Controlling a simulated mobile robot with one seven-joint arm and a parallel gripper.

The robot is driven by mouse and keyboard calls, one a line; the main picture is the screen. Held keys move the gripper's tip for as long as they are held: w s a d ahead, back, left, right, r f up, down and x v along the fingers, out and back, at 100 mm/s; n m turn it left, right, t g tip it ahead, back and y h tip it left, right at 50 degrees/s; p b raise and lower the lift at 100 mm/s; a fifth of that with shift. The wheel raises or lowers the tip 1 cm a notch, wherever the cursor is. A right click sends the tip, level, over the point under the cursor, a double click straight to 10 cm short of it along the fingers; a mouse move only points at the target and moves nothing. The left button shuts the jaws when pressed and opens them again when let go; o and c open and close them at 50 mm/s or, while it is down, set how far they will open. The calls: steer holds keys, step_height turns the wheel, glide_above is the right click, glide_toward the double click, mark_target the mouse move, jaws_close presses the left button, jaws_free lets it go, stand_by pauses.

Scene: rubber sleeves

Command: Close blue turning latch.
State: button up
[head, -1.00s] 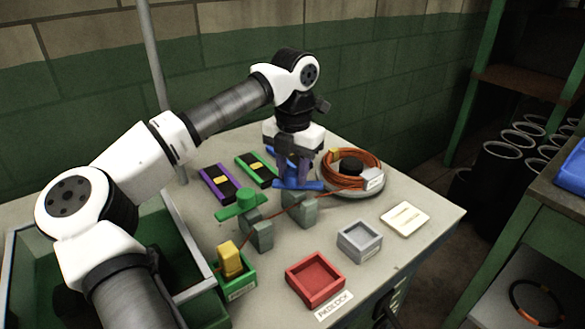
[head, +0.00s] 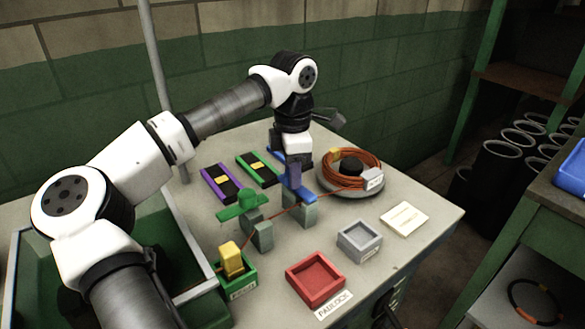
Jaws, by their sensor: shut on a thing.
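The blue turning latch (head: 307,195) sits on a pair of grey blocks (head: 301,212) near the middle of the table. Its bar runs from back left to front right in the head view. My gripper (head: 293,172) points down from above and is shut on the blue latch; the fingers and hand hide the latch's middle. A green turning latch (head: 240,208) sits on a similar pair of grey blocks (head: 262,235) to the left, with its bar running roughly left to right.
An orange cable coil (head: 340,168) lies right of my gripper, its cable running between the blocks to a yellow plug (head: 231,259) in a green holder. Purple (head: 220,185) and green (head: 258,170) cases lie behind. Red (head: 316,280) and grey (head: 360,241) trays stand in front.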

steer(key=shift+m, duration=0.5)
steer(key=o, duration=1)
step_height(320, 180, up, 14)
steer(key=shift+s, duration=0.15)
steer(key=shift+f, duration=0.1)
stand_by(0.3)
